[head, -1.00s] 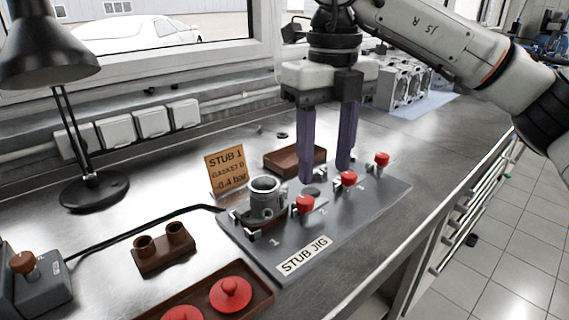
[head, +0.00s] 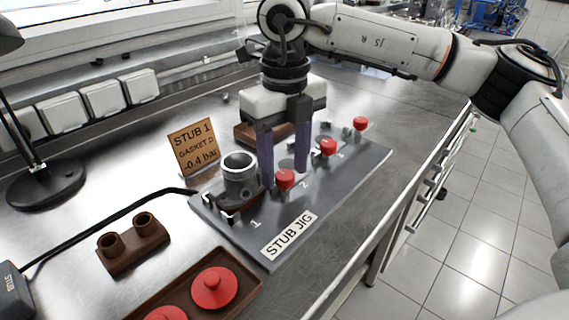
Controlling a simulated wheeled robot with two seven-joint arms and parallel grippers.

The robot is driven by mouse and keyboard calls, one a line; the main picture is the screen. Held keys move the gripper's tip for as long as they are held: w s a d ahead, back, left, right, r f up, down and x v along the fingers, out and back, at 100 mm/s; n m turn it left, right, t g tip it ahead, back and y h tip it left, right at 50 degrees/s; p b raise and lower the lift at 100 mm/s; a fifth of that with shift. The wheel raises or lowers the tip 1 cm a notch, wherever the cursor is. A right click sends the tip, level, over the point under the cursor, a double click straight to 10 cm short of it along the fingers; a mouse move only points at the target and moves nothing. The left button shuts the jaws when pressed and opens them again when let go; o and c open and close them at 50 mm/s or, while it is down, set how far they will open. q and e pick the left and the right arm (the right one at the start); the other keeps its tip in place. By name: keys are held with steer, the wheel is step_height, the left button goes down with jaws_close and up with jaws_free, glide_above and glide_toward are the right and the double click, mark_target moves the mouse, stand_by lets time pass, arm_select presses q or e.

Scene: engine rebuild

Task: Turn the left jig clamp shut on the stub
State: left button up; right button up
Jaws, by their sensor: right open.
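The grey metal stub (head: 240,178) stands upright at place 1 of the dark stub jig (head: 345,185). The leftmost red clamp knob (head: 285,180) is just right of the stub. My right gripper (head: 284,176) is open, pointing down, its two purple fingers on either side of this knob in the picture. I cannot tell whether the fingers are around the knob or just behind it, or whether they touch it. The clamp's lower parts are partly hidden by the knob and fingers. My left gripper is not in view.
Two more red knobs (head: 328,147) (head: 361,124) stand along the jig. A "STUB 1" sign (head: 193,147) stands behind the stub. A brown two-cup holder (head: 133,246), a tray (head: 250,288) of red discs and a lamp (head: 45,185) are at left. The bench edge lies right.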

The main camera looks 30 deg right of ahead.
steer(key=shift+f, duration=0.1)
steer(key=c, duration=1.1)
steer(key=shift+o, duration=0.2)
steer(key=shift+n, duration=0.4)
steer(key=n, duration=0.8)
steer(key=shift+a+b, duration=0.1)
steer(key=shift+b, duration=0.25)
steer(key=n, duration=0.9)
